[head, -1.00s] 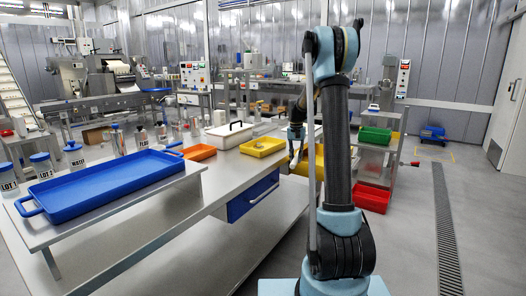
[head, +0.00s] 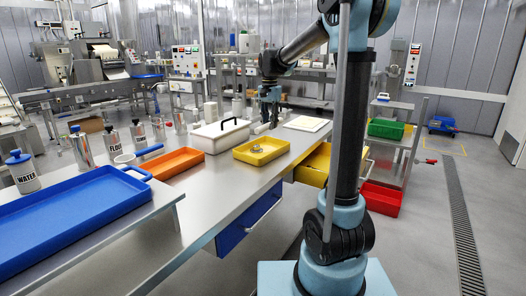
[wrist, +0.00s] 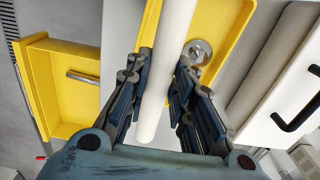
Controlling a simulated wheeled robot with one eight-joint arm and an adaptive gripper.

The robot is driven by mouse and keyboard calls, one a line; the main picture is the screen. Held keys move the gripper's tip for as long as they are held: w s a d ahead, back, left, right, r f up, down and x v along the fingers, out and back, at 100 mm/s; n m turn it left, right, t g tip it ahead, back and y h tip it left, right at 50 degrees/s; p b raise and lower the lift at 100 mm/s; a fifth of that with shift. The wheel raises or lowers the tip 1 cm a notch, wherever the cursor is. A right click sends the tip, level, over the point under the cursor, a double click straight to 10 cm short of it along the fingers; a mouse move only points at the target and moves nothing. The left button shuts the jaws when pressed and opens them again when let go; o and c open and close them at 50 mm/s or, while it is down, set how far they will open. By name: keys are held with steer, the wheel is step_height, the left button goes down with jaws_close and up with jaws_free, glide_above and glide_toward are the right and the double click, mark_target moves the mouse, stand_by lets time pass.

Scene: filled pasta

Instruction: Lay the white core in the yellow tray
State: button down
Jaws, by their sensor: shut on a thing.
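The white core (wrist: 165,75) is a long, smooth white rod. In the wrist view it runs slightly tilted between the fingers of my gripper (wrist: 161,90), which is shut on it. The yellow tray (wrist: 235,18) lies beyond the core there, and the core covers part of it. In the head view the tray (head: 244,155) sits on the steel bench, and my gripper (head: 268,117) points down behind it.
A white case (head: 219,137) with a black handle stands left of the yellow tray. An orange tray (head: 177,163) and blue tray (head: 70,222) are farther left. A white board (head: 306,124) lies at right. A yellow drawer (head: 314,168) sticks out at the bench's right side.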

steer(key=shift+a+f, duration=0.1)
steer(key=shift+f, duration=0.05)
steer(key=shift+w+f, duration=0.15)
steer(key=shift+f, duration=4.6)
steer(key=shift+f, duration=0.6)
steer(key=c, duration=1.7)
jaws_free()
